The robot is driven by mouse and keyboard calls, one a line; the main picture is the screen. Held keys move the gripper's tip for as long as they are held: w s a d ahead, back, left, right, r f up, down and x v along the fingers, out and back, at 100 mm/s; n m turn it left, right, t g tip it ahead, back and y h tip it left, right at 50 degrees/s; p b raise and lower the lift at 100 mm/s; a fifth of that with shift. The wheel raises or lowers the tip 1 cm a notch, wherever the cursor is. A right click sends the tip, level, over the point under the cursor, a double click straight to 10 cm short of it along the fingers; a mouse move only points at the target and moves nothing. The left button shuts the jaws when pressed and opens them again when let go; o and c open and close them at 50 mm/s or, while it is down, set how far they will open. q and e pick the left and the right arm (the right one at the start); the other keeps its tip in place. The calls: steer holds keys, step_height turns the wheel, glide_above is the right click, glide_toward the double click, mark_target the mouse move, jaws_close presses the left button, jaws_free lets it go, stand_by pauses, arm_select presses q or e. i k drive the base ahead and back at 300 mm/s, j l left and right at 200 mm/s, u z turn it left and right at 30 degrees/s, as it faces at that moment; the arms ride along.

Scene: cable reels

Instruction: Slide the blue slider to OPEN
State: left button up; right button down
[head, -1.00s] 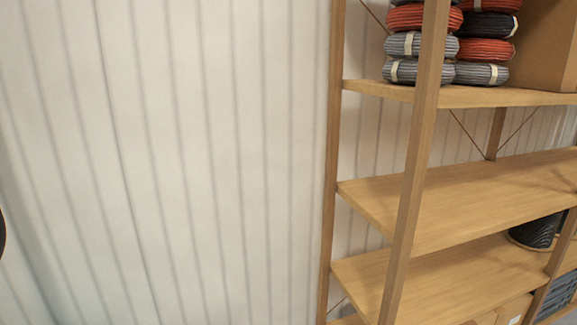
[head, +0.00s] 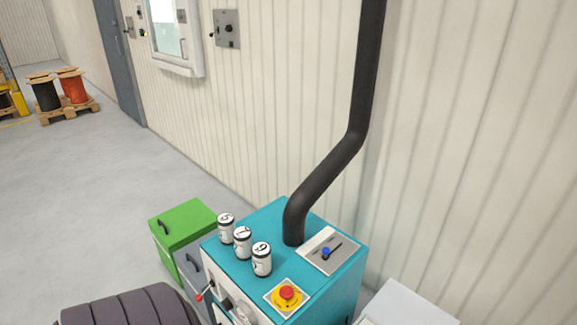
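The blue slider (head: 326,252) is a small blue knob on a grey plate (head: 341,257) with a dark slot. The plate lies on the top of a teal machine cabinet (head: 344,285), right of a black pipe. Any OPEN lettering is too small to read, so I cannot tell which end is which. Neither of my grippers is in view.
A black pipe (head: 322,178) rises from the cabinet top. Several white numbered canisters (head: 243,242) and a red emergency button (head: 287,293) are also on it. A green cabinet (head: 186,225) stands left of it. Open grey floor (head: 90,190) lies to the left.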

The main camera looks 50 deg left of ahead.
mark_target(326, 251)
steer(key=j+u, duration=0.1)
steer(key=u, duration=0.3)
steer(key=j+u, duration=0.1)
steer(key=u, duration=0.7)
